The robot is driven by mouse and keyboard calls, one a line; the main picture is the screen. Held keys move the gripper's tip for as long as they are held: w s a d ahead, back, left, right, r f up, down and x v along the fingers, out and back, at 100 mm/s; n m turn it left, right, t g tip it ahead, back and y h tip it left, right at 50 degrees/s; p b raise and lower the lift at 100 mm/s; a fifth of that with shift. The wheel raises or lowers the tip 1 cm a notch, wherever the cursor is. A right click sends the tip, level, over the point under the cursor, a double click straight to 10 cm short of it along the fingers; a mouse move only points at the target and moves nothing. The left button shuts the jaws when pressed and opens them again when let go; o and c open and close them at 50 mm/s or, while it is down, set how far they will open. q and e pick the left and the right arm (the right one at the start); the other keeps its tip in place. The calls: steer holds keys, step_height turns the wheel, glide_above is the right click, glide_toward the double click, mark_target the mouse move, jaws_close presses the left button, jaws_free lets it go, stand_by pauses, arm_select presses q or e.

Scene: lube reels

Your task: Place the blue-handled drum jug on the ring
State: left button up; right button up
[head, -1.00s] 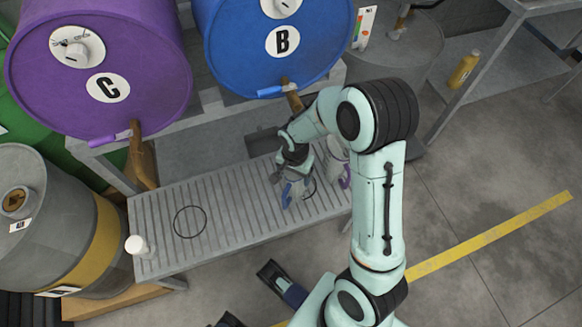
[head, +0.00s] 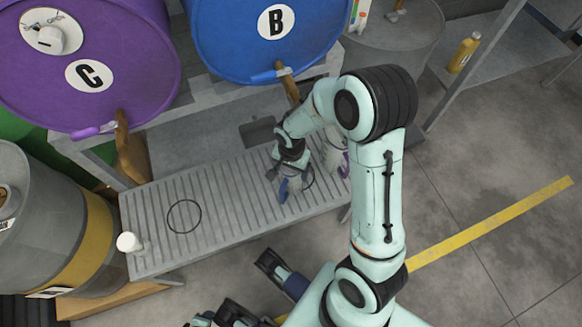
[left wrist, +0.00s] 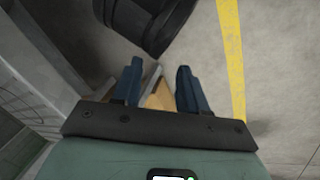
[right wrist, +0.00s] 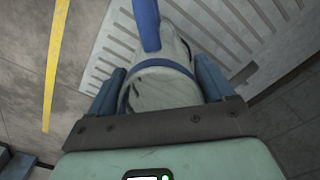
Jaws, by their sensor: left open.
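The blue-handled drum jug (head: 290,187) stands on the slatted bench under drum B in the head view. My right gripper (head: 283,170) is at it from above. In the right wrist view the pale jug body (right wrist: 158,92) with its blue handle (right wrist: 147,22) lies between the two fingers (right wrist: 160,85); whether they press on it I cannot tell. A black ring (head: 185,217) is marked on the bench's left part, empty. Another ring's arc (head: 307,180) shows beside the jug, partly hidden. My left gripper (left wrist: 160,90) is open and empty, low in front of the bench.
A purple-handled jug (head: 338,160) stands just right, partly behind my right arm. Purple drum C (head: 110,95) and blue drum B (head: 245,45) overhang the back with taps. The bench's middle is clear.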

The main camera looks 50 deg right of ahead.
steer(key=shift+o, duration=1)
arm_select(q)
steer(key=s+d+r+g+h+p, duration=0.1)
steer(key=s+d+r+g+p, duration=0.1)
steer(key=s, duration=0.4)
step_height(320, 180, up, 3)
steer(key=shift+d+f+m+p, duration=0.15)
steer(key=shift+d+m+p, duration=0.25)
steer(key=shift+p, duration=0.6)
arm_select(e)
step_height(320, 180, up, 12)
steer(key=shift+r, duration=0.2)
arm_select(q)
steer(key=shift+s, duration=0.1)
arm_select(e)
steer(key=shift+s, duration=0.1)
